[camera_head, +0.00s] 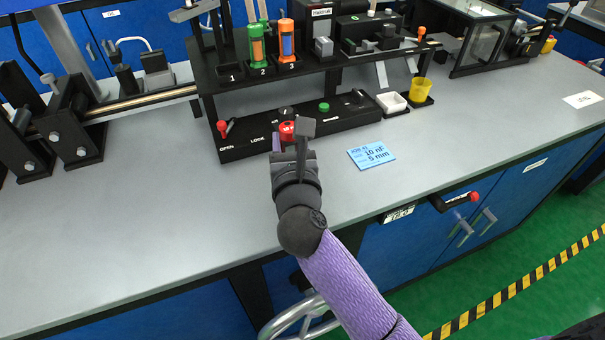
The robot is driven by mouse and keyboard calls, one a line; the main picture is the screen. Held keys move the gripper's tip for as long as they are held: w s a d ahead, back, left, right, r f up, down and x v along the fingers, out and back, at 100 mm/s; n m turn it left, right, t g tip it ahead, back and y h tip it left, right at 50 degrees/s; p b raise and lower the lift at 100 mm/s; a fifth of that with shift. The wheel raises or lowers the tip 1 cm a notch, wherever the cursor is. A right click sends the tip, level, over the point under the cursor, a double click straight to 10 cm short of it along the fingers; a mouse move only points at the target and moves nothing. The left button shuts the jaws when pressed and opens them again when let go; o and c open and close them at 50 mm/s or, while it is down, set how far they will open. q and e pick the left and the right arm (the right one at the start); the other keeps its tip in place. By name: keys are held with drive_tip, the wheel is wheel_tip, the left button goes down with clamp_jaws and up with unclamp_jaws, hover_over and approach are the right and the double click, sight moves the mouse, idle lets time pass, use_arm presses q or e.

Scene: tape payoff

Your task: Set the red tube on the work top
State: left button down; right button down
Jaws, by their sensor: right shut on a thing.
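My right gripper (296,143) is over the grey work top (180,215), just in front of the black control panel. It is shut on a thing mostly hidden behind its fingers. A red piece (287,130) with a bit of purple below it shows there, and I take it to be the red tube. I cannot tell whether its lower end touches the work top. A green tube (257,45) stands in slot 2 and an orange tube (287,40) in slot 3 of the black rack (232,76). Slot 1 looks empty. My left gripper is not in view.
The control panel (245,146) has a red lever and a green button. A blue card (371,155) lies right of my gripper. A white tray (392,103) and a yellow cup (420,90) stand further back. The work top is clear at left and front.

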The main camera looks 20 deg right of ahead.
wheel_tip(320, 180, down, 5)
drive_tip(key=b, duration=0.2)
drive_tip(key=shift+r+b, duration=0.15)
drive_tip(key=shift+b, duration=0.2)
drive_tip(key=shift+r, duration=0.3)
drive_tip(key=shift+f, duration=0.25)
drive_tip(key=shift+c, duration=1.4)
unclamp_jaws()
drive_tip(key=shift+r, duration=0.1)
